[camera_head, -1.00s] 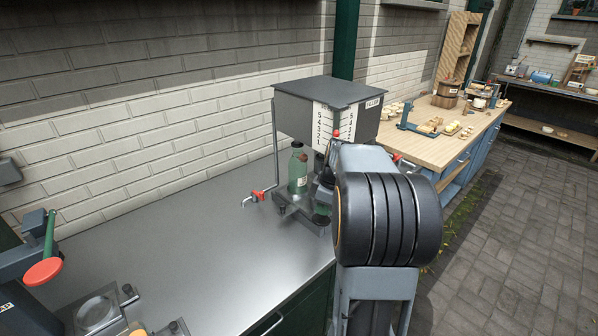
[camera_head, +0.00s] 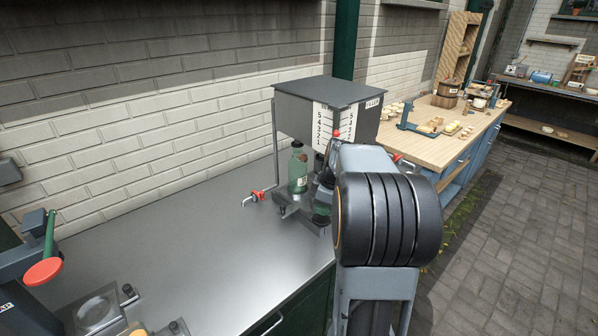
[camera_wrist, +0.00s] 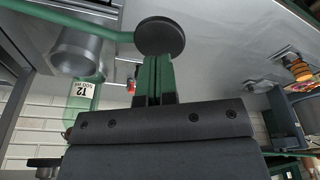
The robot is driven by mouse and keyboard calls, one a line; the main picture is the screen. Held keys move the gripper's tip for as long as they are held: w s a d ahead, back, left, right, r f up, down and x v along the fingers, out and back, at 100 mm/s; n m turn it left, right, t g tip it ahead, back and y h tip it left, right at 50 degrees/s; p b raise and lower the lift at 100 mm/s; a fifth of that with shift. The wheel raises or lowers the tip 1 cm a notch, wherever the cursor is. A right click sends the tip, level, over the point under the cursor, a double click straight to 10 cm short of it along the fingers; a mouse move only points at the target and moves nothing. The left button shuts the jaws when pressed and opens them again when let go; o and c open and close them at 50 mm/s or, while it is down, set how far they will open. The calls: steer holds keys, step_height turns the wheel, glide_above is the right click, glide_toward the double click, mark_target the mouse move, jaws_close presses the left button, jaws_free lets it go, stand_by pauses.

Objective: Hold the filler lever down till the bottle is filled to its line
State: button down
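The filler (camera_head: 305,107) is a grey tank with a numbered scale, standing on the metal counter. A green bottle (camera_head: 298,172) stands at its left side. In the wrist view the filler lever (camera_wrist: 160,36) is a green rod with a dark round knob. My gripper (camera_wrist: 155,62) has its fingers together, with the tips right at the knob; touching is likely but not clear. A translucent green bottle (camera_wrist: 78,112) with a "T2 500 ML" label is beside a grey nozzle (camera_wrist: 82,52). The liquid level cannot be read.
A small tap with a red handle (camera_head: 257,196) sticks out left of the filler. A wooden-topped bench (camera_head: 425,148) stands at the right.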

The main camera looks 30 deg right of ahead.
mark_target(322, 219)
steer(key=shift+f, duration=0.15)
steer(key=shift+f+b, duration=0.8)
steer(key=shift+f, duration=0.05)
steer(key=shift+f, duration=0.15)
steer(key=shift+f+b, duration=0.65)
steer(key=shift+f, duration=0.15)
steer(key=shift+a+f+b, duration=0.1)
steer(key=shift+f+b, duration=0.55)
steer(key=shift+b, duration=0.05)
